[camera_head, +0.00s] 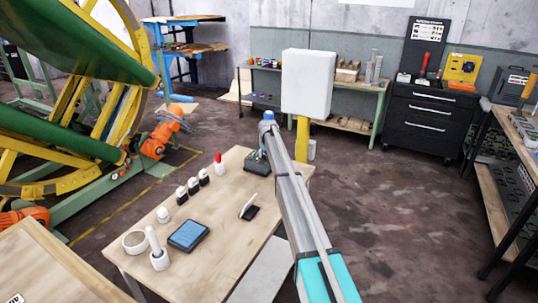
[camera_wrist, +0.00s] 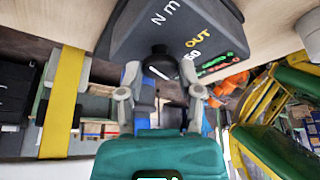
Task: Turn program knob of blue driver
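A dark grey driver box (camera_head: 257,162) sits at the back right of the wooden table in the head view. In the wrist view the box (camera_wrist: 185,25) fills the top, with lettering such as "OUT" and green and red lights; no blue casing shows on it. A black knob (camera_wrist: 158,62) with a white line projects from its near face. My gripper (camera_wrist: 160,72) is open, its two fingers on either side of the knob with visible gaps; I see no contact. In the head view my arm hides most of the gripper.
The table (camera_head: 225,245) also holds several small bottles (camera_head: 193,186), a blue-screened device (camera_head: 188,235), a mortar (camera_head: 135,241) and a small stand (camera_head: 249,208). A yellow post with a white box (camera_head: 307,83) stands just behind. Open floor lies to the right.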

